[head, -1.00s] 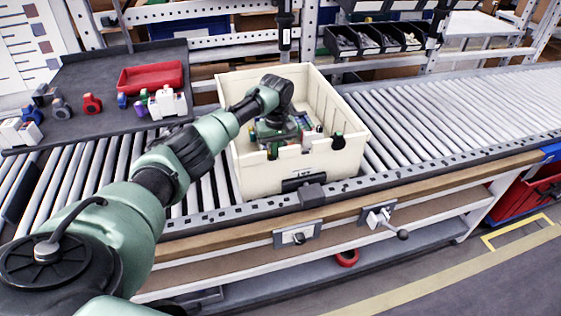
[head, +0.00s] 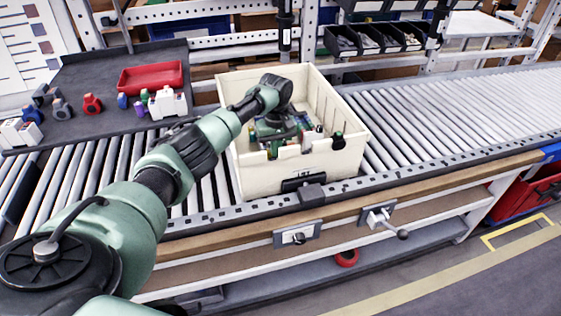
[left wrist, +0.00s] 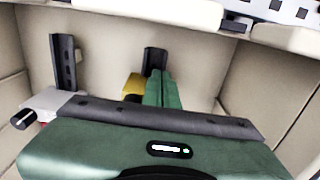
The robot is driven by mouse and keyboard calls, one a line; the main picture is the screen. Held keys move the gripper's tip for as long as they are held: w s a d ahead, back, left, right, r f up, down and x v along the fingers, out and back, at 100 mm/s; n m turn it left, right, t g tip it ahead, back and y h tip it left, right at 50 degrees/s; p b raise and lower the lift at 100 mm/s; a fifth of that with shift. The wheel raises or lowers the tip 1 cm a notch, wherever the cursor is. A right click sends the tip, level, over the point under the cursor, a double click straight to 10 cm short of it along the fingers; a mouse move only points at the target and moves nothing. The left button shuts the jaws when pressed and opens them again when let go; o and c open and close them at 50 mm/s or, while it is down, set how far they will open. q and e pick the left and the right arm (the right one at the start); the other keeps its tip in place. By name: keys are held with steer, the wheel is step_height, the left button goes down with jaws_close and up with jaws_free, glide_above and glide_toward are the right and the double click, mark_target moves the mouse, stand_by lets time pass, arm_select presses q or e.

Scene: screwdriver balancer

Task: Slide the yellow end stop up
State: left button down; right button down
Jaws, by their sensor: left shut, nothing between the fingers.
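The yellow end stop (left wrist: 133,86) shows in the left wrist view, just left of my left gripper's fingers and partly hidden by the gripper's dark front bar. My left gripper (left wrist: 161,88) is shut, with its two green fingers together and nothing between them. The fingers are beside the end stop; I cannot tell whether they touch it. A dark upright rail (left wrist: 154,58) stands just behind the fingers. In the head view, my left gripper (head: 275,128) is low inside the cream bin, and I cannot make out the end stop there. My right gripper is out of view.
The cream bin (head: 240,165) stands on the roller conveyor (head: 440,115), its walls close around my gripper. A second dark upright rail (left wrist: 64,60) stands to the left in the wrist view. A dark tray table (head: 85,75) with a red tray (head: 150,77) is at left.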

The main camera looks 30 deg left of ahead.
arm_select(q)
steer(key=shift+w+a, duration=0.4)
steer(key=shift+a, duration=0.05)
stand_by(1.1)
steer(key=shift+w+a+b, duration=0.15)
steer(key=shift+a+b, duration=0.05)
steer(key=shift+b, duration=0.2)
stand_by(0.4)
steer(key=shift+w+a, duration=0.1)
steer(key=shift+a, duration=0.05)
stand_by(0.8)
steer(key=shift+a, duration=0.1)
stand_by(1.0)
steer(key=shift+d+p, duration=0.35)
steer(key=shift+p, duration=0.9)
steer(key=shift+r, duration=0.1)
stand_by(0.5)
steer(key=shift+s+r+p, duration=0.2)
steer(key=shift+r+p, duration=0.7)
steer(key=shift+p, duration=0.2)
